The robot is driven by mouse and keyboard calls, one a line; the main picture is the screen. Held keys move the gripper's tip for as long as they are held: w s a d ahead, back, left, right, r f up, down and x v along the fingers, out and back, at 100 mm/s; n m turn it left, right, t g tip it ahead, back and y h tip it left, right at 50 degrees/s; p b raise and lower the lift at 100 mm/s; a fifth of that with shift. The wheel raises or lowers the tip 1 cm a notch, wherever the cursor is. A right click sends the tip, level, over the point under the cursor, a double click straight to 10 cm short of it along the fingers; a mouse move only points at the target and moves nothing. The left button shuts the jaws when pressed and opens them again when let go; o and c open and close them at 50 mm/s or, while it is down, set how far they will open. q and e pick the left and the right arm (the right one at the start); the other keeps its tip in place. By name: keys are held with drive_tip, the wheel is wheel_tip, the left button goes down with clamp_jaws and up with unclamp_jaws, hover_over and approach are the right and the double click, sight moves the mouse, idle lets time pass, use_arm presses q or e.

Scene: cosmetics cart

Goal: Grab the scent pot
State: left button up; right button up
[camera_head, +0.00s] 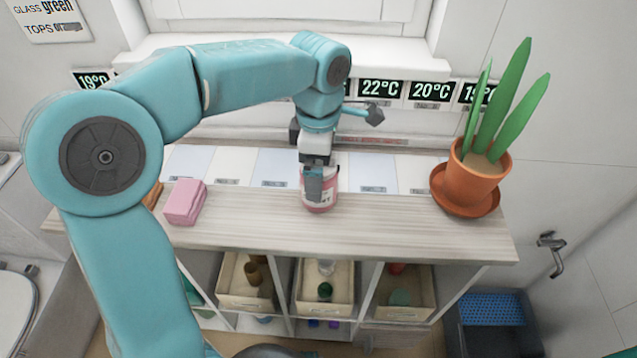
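A pink jar with a pale label (321,202), which looks like the scent pot, stands upright on the wooden top of the cart, near its middle. My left gripper (315,182) points down at it from above. One dark grey finger lies in front of the jar and covers part of it. The other finger is hidden, so I cannot tell whether the gripper is closed on the jar. The jar's base appears to rest on the top. My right gripper is not in view.
A pink block (185,202) lies left on the wooden top (400,225). A potted plant (471,180) stands at the right end. Temperature displays (431,91) line the back. Bins (325,287) with small items sit below. The top between jar and plant is clear.

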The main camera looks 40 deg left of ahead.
use_arm(q)
drive_tip(key=shift+r, duration=0.15)
clamp_jaws()
